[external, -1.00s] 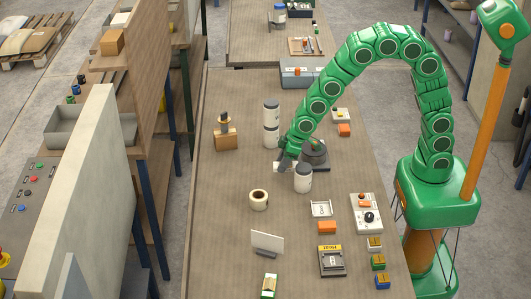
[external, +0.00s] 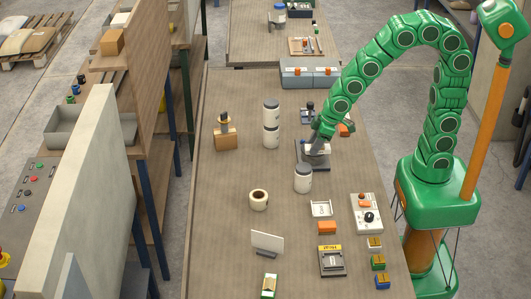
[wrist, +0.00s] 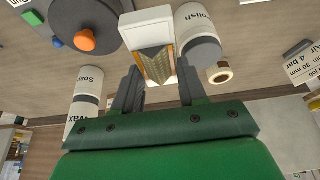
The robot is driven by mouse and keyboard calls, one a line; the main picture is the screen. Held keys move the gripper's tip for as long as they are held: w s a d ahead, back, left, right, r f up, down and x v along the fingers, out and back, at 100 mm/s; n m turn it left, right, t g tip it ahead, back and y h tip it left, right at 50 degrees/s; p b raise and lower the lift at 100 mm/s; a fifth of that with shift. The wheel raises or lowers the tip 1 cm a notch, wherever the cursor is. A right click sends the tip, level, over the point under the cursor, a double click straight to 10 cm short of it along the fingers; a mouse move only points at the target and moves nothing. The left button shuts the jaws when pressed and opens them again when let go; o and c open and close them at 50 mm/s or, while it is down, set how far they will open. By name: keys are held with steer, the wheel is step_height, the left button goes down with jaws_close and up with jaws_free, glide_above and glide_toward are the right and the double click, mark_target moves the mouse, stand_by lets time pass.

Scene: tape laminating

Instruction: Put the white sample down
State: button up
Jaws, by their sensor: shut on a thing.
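The white sample (wrist: 149,25) is a pale block in the wrist view, with a tan striped face towards me. My gripper (wrist: 160,75) is shut on it, with one dark finger at each side. In the external view my gripper (external: 319,136) is over the dark round-topped device, and the white sample (external: 311,148) shows small just below it. The device (external: 315,163) has a dark base; in the wrist view its disc (wrist: 82,18) with an orange knob is left of the sample. I cannot tell whether the sample touches the device.
A white Polish jar (external: 303,180) stands close in front of the device. Two stacked jars (external: 271,125) stand to the left. The table's left middle (external: 225,185) is clear.

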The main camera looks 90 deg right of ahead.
steer(key=shift+s+r, duration=0.2)
steer(key=shift+s, duration=0.25)
steer(key=shift+s+r, duration=0.2)
steer(key=shift+s, duration=0.25)
steer(key=w+a+r, duration=0.1)
steer(key=w+a, duration=0.4)
steer(key=w, duration=0.3)
steer(key=w+a+r, duration=0.1)
steer(key=w+a, duration=0.4)
steer(key=w, duration=0.3)
steer(key=w+a+f, duration=0.1)
steer(key=w+a, duration=0.3)
steer(key=a, duration=0.7)
steer(key=w+a+f, duration=0.1)
steer(key=w+a, duration=0.3)
steer(key=a, duration=0.7)
steer(key=shift+w+a+f, duration=0.95)
steer(key=shift+w+f, duration=0.55)
steer(key=shift+w, duration=0.6)
steer(key=shift+w+a+f, duration=0.9)
steer(key=shift+w+f, duration=0.6)
steer(key=shift+w, duration=0.55)
steer(key=shift+w+a+f, duration=0.95)
steer(key=shift+w+f, duration=0.55)
steer(key=shift+w, duration=0.6)
